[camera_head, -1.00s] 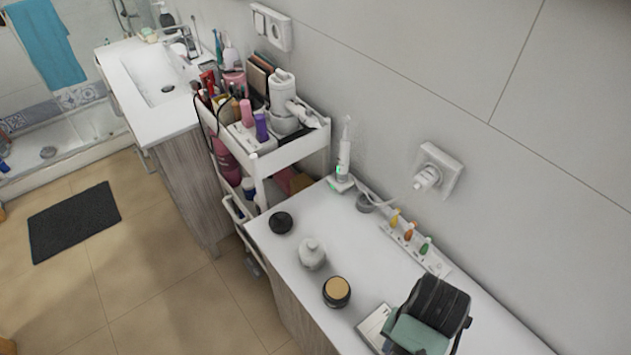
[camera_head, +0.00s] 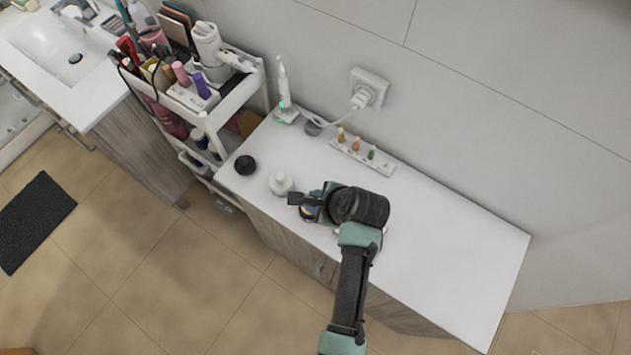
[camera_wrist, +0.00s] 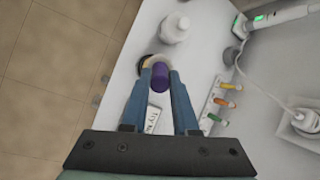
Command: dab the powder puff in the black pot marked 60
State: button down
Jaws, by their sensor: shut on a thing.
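The black pot (camera_wrist: 142,59) shows only in part in the wrist view, with a bit of tan powder inside its rim. My gripper (camera_wrist: 160,70) is shut on a purple puff (camera_wrist: 160,80), which sits between the blue fingertips and covers part of the pot. I cannot tell whether the puff touches the powder. In the head view my gripper (camera_head: 311,201) is over the pot (camera_head: 308,213), near the counter's front edge, and hides most of it. The pot's marking is not readable.
A white jar (camera_head: 280,183) stands close beside the pot, and a black round lid (camera_head: 245,165) lies farther left. A rack of small coloured bottles (camera_head: 362,155) and a charging toothbrush (camera_head: 283,85) stand along the wall. The counter's right side (camera_head: 455,255) is clear.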

aim_at(316, 206)
jog(key=shift+w+r+m+t+h+p, duration=0.2)
jog(key=shift+r+m+t, duration=0.15)
jog(key=shift+m, duration=0.2)
jog(key=shift+w+r+m+t+h+p, duration=0.1)
jog(key=shift+r+m+t+h+p, duration=0.1)
jog(key=shift+r+m+t, duration=0.25)
jog(key=shift+w+d+f+m, duration=0.1)
jog(key=shift+w+f+m, duration=0.05)
jog(key=shift+f+m, duration=0.15)
notch_tip(316, 206, down, 6)
jog(key=b, duration=0.7)
jog(key=shift+r, duration=0.15)
jog(key=shift+f+b, duration=0.35)
jog(key=shift+f, duration=0.3)
jog(key=shift+f, duration=0.2)
dwell(1.2)
jog(key=shift+s, duration=0.2)
notch_tip(316, 206, up, 8)
jog(key=p, duration=0.8)
jog(key=shift+w+f, duration=0.15)
jog(key=shift+f, duration=0.2)
